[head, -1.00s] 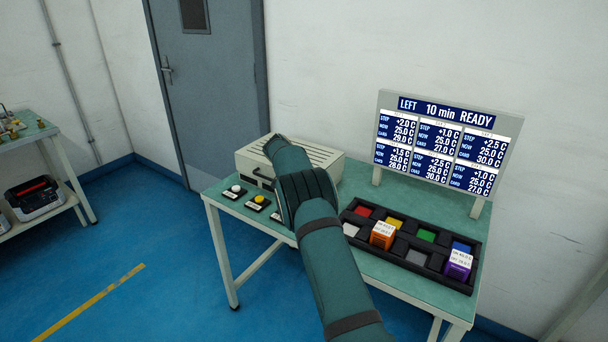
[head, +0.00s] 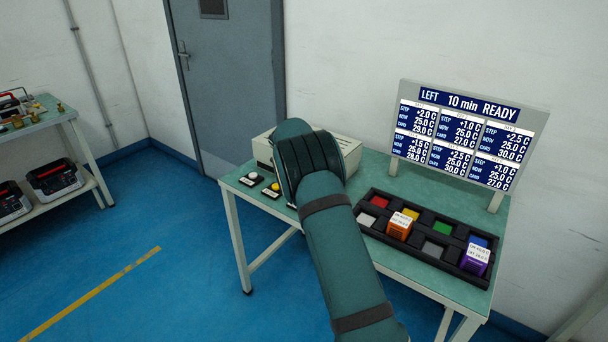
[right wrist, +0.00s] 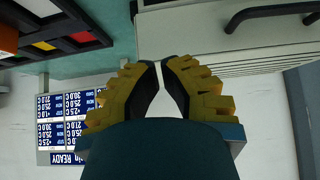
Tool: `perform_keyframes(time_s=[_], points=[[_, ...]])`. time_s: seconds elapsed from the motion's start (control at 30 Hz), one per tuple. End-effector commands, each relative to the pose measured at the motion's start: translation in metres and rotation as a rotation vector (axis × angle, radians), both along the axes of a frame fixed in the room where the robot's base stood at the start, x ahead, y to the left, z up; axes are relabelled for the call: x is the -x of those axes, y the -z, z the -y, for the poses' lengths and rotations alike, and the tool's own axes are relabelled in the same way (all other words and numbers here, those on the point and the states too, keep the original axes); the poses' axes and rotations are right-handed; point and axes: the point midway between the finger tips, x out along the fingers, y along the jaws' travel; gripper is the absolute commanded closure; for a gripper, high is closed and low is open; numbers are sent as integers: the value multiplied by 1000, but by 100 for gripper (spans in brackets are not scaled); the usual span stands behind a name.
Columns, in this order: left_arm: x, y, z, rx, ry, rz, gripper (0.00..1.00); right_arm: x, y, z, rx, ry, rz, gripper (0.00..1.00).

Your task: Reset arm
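My right arm crosses the middle of the head view over the table, and its bulky wrist part hides its gripper there. In the right wrist view my right gripper (right wrist: 161,68) shows yellow-sided fingers with dark pads. A narrow gap lies between the pads, with nothing in it. The gripper is near the pale box with the dark handle (right wrist: 240,35), apart from the black rack. My left gripper is not in view.
The green table (head: 425,287) holds the pale box (head: 345,148), white and yellow buttons (head: 275,187), and a black rack (head: 415,262) with coloured slots, an orange block (head: 400,226) and a purple block (head: 474,262). A display (head: 465,133) stands behind. A side shelf (head: 60,210) is left.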

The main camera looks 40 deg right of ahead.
Motion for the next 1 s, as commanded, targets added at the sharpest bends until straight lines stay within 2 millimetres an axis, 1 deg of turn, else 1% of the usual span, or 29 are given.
perform_keyframes(time_s=[0.03, 0.23, 0.4, 0.57, 0.67, 0.77, 0.87, 0.9, 0.97, 1.0], points=[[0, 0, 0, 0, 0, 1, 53, 1, 3, -9, 0, -5, -2, 100], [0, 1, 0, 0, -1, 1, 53, 8, 10, -30, -1, -4, -1, 100], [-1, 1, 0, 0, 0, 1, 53, 10, 13, -36, 1, -1, 1, 100], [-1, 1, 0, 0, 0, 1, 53, 10, 13, -36, -1, -1, 0, 100], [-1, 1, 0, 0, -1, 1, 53, 13, 25, -42, -24, -23, -15, 100], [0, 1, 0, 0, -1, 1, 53, 21, 57, -61, -86, -91, -61, 100], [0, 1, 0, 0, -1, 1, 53, 38, 104, -95, -187, -207, -122, 100], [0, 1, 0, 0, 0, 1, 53, 47, 124, -113, -233, -261, -146, 100], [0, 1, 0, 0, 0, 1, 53, 62, 152, -141, -300, -345, -175, 100], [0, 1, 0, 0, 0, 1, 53, 73, 168, -161, -343, -400, -192, 100]])
